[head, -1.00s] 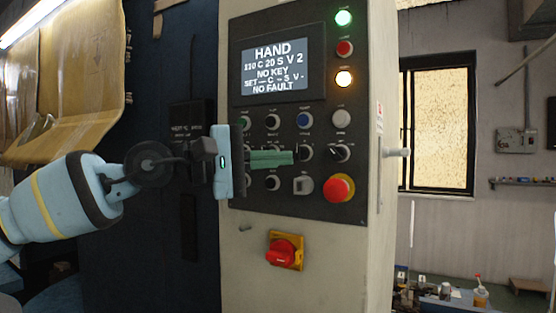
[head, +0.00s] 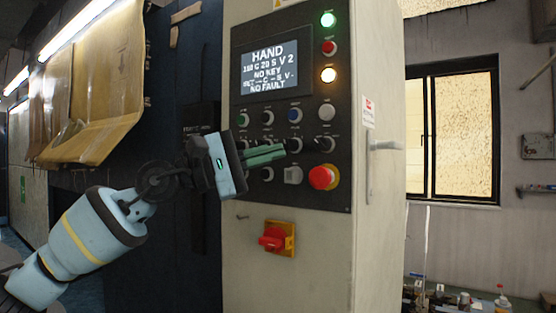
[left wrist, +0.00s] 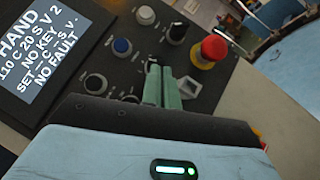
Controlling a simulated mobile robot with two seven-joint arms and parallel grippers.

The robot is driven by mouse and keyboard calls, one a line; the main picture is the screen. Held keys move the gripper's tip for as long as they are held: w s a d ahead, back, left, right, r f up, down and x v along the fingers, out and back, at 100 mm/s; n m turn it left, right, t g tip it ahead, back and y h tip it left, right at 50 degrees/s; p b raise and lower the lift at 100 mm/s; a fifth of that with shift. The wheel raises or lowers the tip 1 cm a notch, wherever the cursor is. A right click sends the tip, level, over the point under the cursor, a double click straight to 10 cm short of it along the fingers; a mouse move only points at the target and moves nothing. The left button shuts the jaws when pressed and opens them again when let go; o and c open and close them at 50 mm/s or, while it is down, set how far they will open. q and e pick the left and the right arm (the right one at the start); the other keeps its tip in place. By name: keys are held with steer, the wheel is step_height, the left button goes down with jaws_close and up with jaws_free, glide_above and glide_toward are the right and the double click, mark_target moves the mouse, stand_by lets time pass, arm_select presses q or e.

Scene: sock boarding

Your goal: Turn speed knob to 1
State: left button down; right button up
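The control panel (head: 336,185) carries a display (head: 272,68) reading HAND, 110 C 20 S V 2, NO KEY, NO FAULT. Two black rotary knobs with white marks sit side by side, a left knob (head: 295,144) and a right knob (head: 325,143). The right knob also shows in the left wrist view (left wrist: 178,32). Their labels are too small to read. My left gripper (head: 283,150) points its green fingers at the left knob, tips at or very near it. In the left wrist view the fingers (left wrist: 162,75) are close together and partly hide this knob. Contact is unclear. My right gripper is out of view.
A red emergency stop (head: 322,177) sticks out below the right knob. A blue button (head: 295,115) and a white button (head: 326,113) are just above the knobs. A red-yellow main switch (head: 276,238) is lower down. A cabinet handle (head: 384,145) stands at the right.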

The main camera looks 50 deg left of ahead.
arm_select(q)
steer(key=shift+d, duration=0.1)
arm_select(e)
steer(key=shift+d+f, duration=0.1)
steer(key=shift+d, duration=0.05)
arm_select(q)
steer(key=shift+d+f, duration=0.1)
steer(key=shift+f, duration=0.05)
steer(key=shift+d+f, duration=0.1)
steer(key=shift+f, duration=0.05)
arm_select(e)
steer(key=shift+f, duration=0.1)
arm_select(q)
steer(key=shift+d+f+b, duration=0.2)
steer(key=shift+f+b, duration=0.1)
stand_by(0.6)
steer(key=shift+f, duration=0.1)
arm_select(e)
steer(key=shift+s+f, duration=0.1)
